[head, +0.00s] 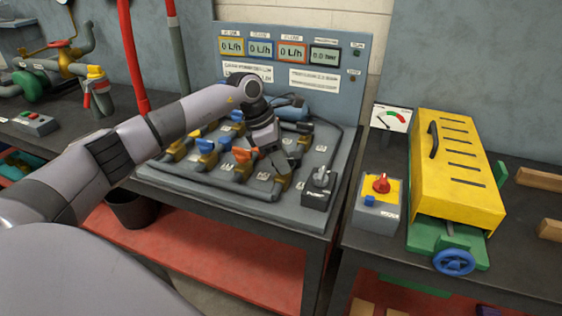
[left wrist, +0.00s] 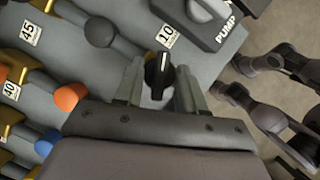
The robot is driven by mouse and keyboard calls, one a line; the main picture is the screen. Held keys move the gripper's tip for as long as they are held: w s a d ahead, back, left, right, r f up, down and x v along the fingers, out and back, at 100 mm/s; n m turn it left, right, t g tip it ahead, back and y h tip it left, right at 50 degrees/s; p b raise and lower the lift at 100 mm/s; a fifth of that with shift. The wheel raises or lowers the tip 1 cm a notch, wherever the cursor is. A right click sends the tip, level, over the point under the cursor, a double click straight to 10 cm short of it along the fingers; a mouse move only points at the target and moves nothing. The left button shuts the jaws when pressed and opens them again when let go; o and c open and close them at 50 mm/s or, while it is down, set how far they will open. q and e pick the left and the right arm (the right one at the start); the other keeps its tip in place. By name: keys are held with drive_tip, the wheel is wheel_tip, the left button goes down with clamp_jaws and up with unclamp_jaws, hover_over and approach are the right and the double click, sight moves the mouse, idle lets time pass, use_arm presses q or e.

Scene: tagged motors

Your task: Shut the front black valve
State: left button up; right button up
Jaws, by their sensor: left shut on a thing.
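The front black valve (left wrist: 158,72) has a black handle with a white line, close to a tag reading 10, in the left wrist view. My left gripper (left wrist: 157,85) has one finger on each side of this handle and is shut on it. In the head view the left gripper (head: 274,150) reaches down to the front right of the valve board, and the gripper and wrist hide the handle. Dark jointed parts at the right of the left wrist view may be my right arm; its jaws cannot be made out.
Orange (left wrist: 70,96) and blue (left wrist: 47,143) valve handles and a dark round handle (left wrist: 98,32) stand on the same board. A pump switch box (head: 319,188) is just right of the gripper. A control box with a red knob (head: 381,184) stands on the right bench.

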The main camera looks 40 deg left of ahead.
use_arm(q)
drive_tip(key=m, duration=0.2)
drive_tip(key=m+g+b, duration=0.1)
drive_tip(key=m, duration=0.1)
drive_tip(key=shift+w+m+g+h, duration=0.1)
drive_tip(key=shift+m+g+h, duration=0.2)
drive_tip(key=shift+m+h, duration=0.1)
idle(0.4)
drive_tip(key=o, duration=1)
drive_tip(key=shift+o, duration=0.2)
drive_tip(key=v, duration=0.7)
drive_tip(key=shift+b, duration=0.4)
